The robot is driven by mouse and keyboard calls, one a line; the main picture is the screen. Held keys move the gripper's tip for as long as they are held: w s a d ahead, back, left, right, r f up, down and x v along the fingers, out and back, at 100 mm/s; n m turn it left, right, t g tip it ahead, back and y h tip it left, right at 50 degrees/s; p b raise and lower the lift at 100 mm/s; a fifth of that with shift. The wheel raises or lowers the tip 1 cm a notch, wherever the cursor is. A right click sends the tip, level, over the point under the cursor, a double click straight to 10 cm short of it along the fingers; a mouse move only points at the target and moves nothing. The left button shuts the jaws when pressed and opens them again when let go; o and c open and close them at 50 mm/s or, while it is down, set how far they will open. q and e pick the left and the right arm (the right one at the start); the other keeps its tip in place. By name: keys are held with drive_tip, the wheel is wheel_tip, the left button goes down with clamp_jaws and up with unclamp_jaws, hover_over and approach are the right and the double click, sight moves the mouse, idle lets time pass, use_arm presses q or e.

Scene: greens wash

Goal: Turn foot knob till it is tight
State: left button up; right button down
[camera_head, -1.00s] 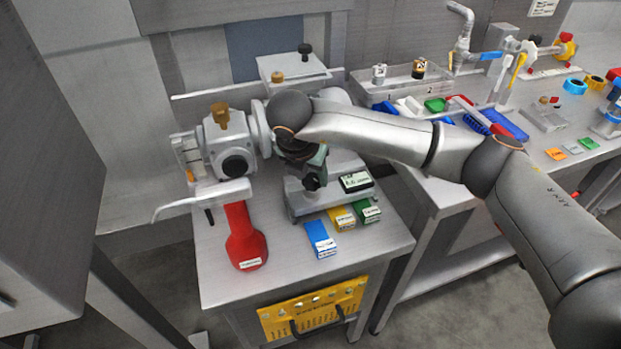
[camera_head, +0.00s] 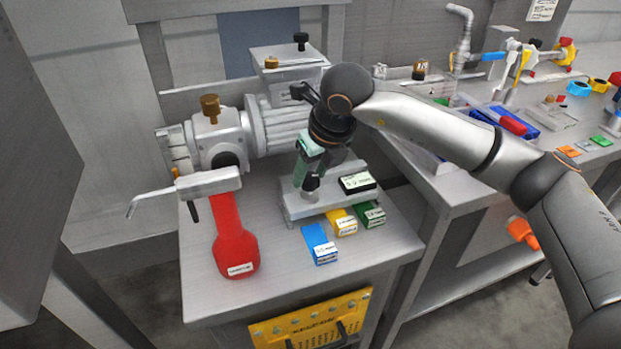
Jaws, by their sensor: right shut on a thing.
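A grey machine (camera_head: 275,125) with a motor stands on the metal bench. The foot knob (camera_head: 311,184) is a small dark knob on a short grey post, rising from the front of the grey foot plate (camera_head: 297,210). My right gripper (camera_head: 311,177) comes down from above and is shut on the foot knob. My left gripper is not in view.
Blue (camera_head: 320,244), yellow (camera_head: 342,222) and green (camera_head: 371,214) boxes stand before the plate. A metal spout (camera_head: 150,195) juts out left.

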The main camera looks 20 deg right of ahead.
drive_tip(key=n+y, duration=0.1)
drive_tip(key=n, duration=0.2)
drive_tip(key=shift+d, duration=0.1)
drive_tip(key=n+g+y, duration=0.1)
drive_tip(key=n, duration=0.2)
drive_tip(key=shift+w+r+n, duration=0.1)
drive_tip(key=shift+n, duration=0.2)
drive_tip(key=shift+d+n+g+y+p, duration=0.1)
drive_tip(key=shift+n+g+y+p, duration=0.3)
drive_tip(key=shift+n, duration=0.5)
drive_tip(key=n+g+p, duration=0.1)
drive_tip(key=n, duration=0.3)
drive_tip(key=shift+w+g+y+p, duration=0.15)
drive_tip(key=shift+g+y+p, duration=0.15)
drive_tip(key=shift+g+p, duration=0.1)
drive_tip(key=shift+w+n+g+p, duration=0.1)
drive_tip(key=shift+n+g+p, duration=0.45)
drive_tip(key=shift+n, duration=1.55)
drive_tip(key=shift+g, duration=0.25)
drive_tip(key=shift+c, duration=1.6)
unclamp_jaws()
